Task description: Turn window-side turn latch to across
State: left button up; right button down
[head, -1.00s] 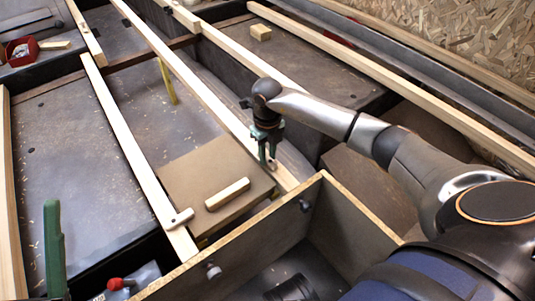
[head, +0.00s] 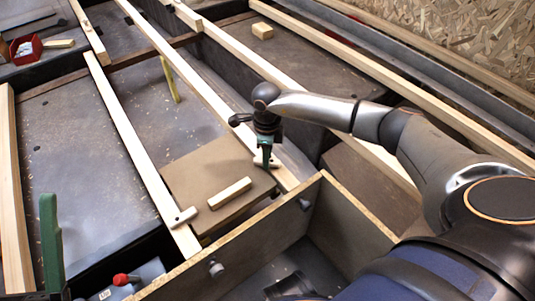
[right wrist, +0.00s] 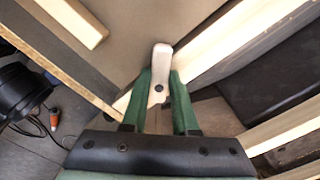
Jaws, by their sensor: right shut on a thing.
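My right gripper (head: 265,160) is shut on a pale wooden turn latch (right wrist: 160,60) on the long pale batten (head: 215,95). In the right wrist view the green fingers of the right gripper (right wrist: 160,95) stand on either side of the latch, near its dark pivot screw. Its rounded end points up the picture, at a steep slant to the batten. In the head view the fingers partly hide it. A second pale latch (head: 181,217) lies crosswise on the left batten (head: 135,150). One green finger of my left gripper (head: 50,240) shows at lower left; its opening is unclear.
A brown panel (head: 205,170) with a loose pale wood strip (head: 230,193) lies between the battens. An open dark box with raw board edges (head: 245,240) stands close in front. A red tray (head: 24,46) is far left.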

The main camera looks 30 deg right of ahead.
jog(key=n, duration=0.4)
jog(key=shift+s+a+n, duration=0.1)
jog(key=shift+s+n, duration=0.1)
jog(key=shift+n, duration=0.1)
jog(key=shift+s+n+p, duration=0.15)
jog(key=shift+n, duration=1)
jog(key=shift+s+n+p, duration=0.1)
jog(key=shift+n+p, duration=0.05)
jog(key=shift+n, duration=1)
jog(key=shift+a, duration=0.1)
jog(key=c, duration=0.7)
grip_release()
notch_tip(320, 180, up, 13)
jog(key=p, duration=0.4)
jog(key=shift+f+p, duration=0.2)
jog(key=shift+p, duration=0.1)
